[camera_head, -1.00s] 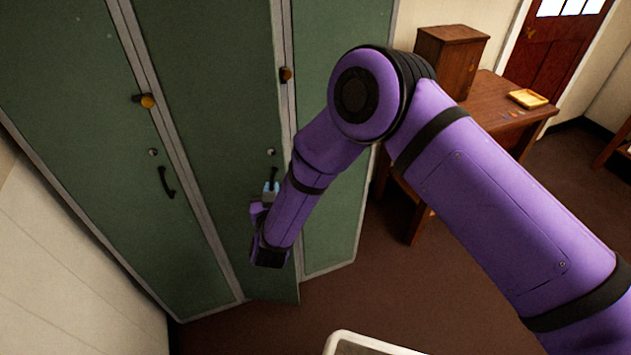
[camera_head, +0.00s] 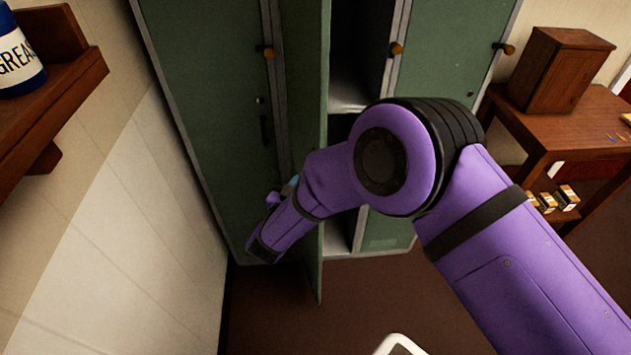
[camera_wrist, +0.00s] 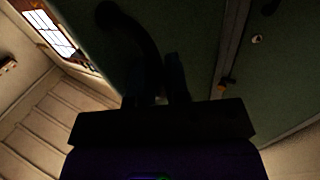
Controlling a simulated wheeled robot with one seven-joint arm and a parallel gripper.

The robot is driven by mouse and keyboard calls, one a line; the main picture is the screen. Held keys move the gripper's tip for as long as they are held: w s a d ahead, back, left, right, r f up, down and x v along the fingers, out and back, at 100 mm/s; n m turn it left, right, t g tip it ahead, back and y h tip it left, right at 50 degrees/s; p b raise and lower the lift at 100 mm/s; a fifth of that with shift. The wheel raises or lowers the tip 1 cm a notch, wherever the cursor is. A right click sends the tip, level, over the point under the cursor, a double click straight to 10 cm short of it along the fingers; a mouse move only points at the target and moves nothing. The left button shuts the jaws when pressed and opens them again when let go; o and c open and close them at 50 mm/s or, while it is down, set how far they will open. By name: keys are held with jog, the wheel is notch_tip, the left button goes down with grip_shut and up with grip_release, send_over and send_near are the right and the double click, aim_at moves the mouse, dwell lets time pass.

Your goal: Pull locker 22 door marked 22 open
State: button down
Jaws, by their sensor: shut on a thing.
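The middle green locker door (camera_head: 308,80) is swung well open, showing the locker's dark inside (camera_head: 355,65). No number 22 can be read on it in either view. My gripper (camera_head: 288,186) is at this door's outer face, partly hidden behind my purple arm. In the wrist view my gripper (camera_wrist: 156,90) is shut on the door's dark curved handle (camera_wrist: 143,38), with the green door (camera_wrist: 195,45) filling the space behind it. The grip itself is dark and hard to see.
A closed green locker (camera_head: 205,90) stands left of the open door, and another (camera_head: 445,80) stands right. A wall shelf (camera_head: 50,95) holds a blue grease tin (camera_head: 18,55) at upper left. A wooden table (camera_head: 570,110) is at right.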

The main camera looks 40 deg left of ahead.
jog(key=shift+s+a, duration=0.55)
jog(key=shift+s, duration=0.2)
jog(key=c, duration=1.2)
grip_release()
jog(key=shift+r, duration=0.1)
jog(key=v, duration=1)
jog(key=shift+s, duration=0.35)
jog(key=shift+d, duration=0.1)
jog(key=shift+w, duration=0.1)
